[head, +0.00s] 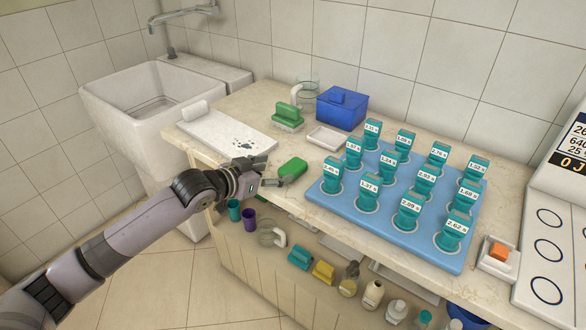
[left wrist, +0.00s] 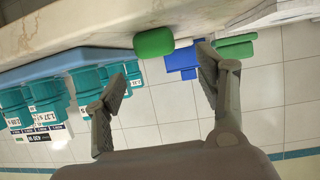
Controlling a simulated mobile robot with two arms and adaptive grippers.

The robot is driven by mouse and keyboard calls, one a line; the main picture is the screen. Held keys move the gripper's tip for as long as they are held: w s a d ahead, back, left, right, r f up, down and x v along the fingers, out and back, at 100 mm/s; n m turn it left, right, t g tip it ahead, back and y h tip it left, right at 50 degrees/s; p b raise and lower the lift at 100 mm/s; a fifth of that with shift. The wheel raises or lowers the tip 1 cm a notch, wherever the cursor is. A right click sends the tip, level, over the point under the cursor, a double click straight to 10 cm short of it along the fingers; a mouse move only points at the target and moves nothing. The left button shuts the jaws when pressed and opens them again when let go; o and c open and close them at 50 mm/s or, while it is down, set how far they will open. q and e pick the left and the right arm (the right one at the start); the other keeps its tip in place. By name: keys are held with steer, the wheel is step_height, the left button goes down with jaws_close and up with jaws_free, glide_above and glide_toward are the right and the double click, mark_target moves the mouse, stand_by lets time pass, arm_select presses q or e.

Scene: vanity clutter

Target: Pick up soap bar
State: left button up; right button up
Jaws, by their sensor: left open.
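A green rounded bar, which looks like the soap bar (head: 293,168), lies on the counter near its front edge, left of the blue tray. My left gripper (head: 274,172) is open just left of it, its fingers pointing toward the bar. In the left wrist view the soap bar (left wrist: 153,42) shows beyond and between the two spread fingertips (left wrist: 160,72), with nothing held between them. Whether a finger touches the bar I cannot tell. My right gripper is not in view.
A blue tray (head: 338,205) with several teal labelled containers stands right of the bar. Behind are a green-handled brush (head: 287,117), an empty white dish (head: 327,138) and a blue box (head: 341,107). A white board (head: 222,134) lies left. Cups and bottles stand below the counter edge.

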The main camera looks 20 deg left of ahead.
mark_target(291, 166)
arm_select(q)
steer(key=x, duration=0.6)
steer(key=shift+w+d, duration=0.3)
steer(key=shift+d, duration=0.05)
steer(key=shift+c, duration=0.4)
steer(key=c, duration=1.2)
